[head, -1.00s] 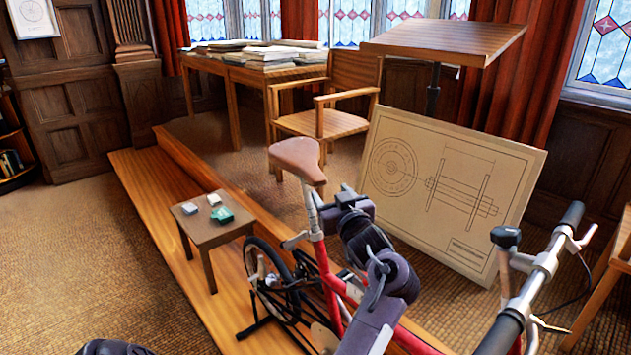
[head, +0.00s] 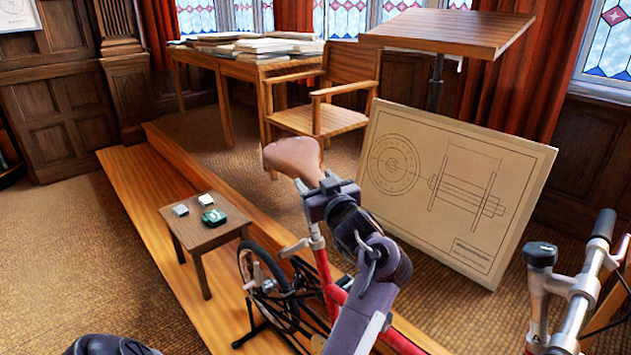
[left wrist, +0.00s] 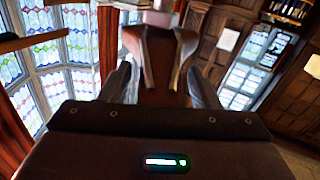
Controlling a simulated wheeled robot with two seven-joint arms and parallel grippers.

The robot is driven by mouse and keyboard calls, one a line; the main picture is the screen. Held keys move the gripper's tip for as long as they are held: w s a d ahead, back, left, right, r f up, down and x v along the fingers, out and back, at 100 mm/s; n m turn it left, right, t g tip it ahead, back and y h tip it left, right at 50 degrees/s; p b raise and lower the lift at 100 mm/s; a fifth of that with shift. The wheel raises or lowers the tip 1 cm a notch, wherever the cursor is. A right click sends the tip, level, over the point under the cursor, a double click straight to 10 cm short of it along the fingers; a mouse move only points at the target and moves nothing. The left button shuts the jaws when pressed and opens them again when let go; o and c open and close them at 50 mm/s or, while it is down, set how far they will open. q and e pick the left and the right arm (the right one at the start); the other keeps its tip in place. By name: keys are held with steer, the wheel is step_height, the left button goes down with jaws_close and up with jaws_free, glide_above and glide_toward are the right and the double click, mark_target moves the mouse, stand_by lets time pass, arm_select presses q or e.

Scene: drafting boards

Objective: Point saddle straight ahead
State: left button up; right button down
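The brown saddle (head: 292,155) sits on the seat post of a red bicycle (head: 325,275). Its wide rear is toward the chair, and its narrow nose points to the lower right, toward my gripper. Whether it lines up exactly with the frame is hard to tell. My left gripper (head: 328,198) is at the nose, hiding its tip and part of the post. In the left wrist view the saddle (left wrist: 160,62) lies between the two fingers (left wrist: 160,85), which look spread on either side of it; firm contact does not show.
The bicycle's handlebar (head: 580,300) is at the right. A small table (head: 207,235) with small boxes stands left of the bicycle on a wooden step (head: 135,190). A drawing board (head: 455,190) leans behind, near a wooden armchair (head: 325,118).

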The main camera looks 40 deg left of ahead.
arm_select(q)
steer(key=shift+s+d, duration=0.1)
steer(key=shift+d, duration=0.1)
steer(key=c, duration=0.4)
steer(key=shift+c, duration=1.4)
steer(key=shift+a, duration=0.1)
steer(key=c, duration=0.5)
jaws_close()
steer(key=shift+w+r+g, duration=0.1)
steer(key=shift+w+g, duration=0.1)
steer(key=shift+g, duration=0.1)
steer(key=shift+w+d+r+n+g+p, duration=0.2)
steer(key=shift+w+n+g+p, duration=0.1)
steer(key=shift+p, duration=0.2)
steer(key=shift+w+d+g+y, duration=0.1)
steer(key=shift+w+g+y, duration=0.2)
steer(key=shift+g, duration=0.1)
steer(key=w+g, duration=0.1)
steer(key=n+g, duration=0.1)
steer(key=w+n+g+b, duration=0.1)
steer(key=g, duration=0.1)
steer(key=shift+w+d+f+y, duration=0.2)
steer(key=shift+w+d+y, duration=0.1)
steer(key=shift+y, duration=0.1)
arm_select(e)
steer(key=shift+s+d+f, duration=0.1)
steer(key=shift+s+d, duration=0.05)
steer(key=shift+d, duration=0.25)
steer(key=shift+s+d+f, duration=0.1)
steer(key=shift+d, duration=0.3)
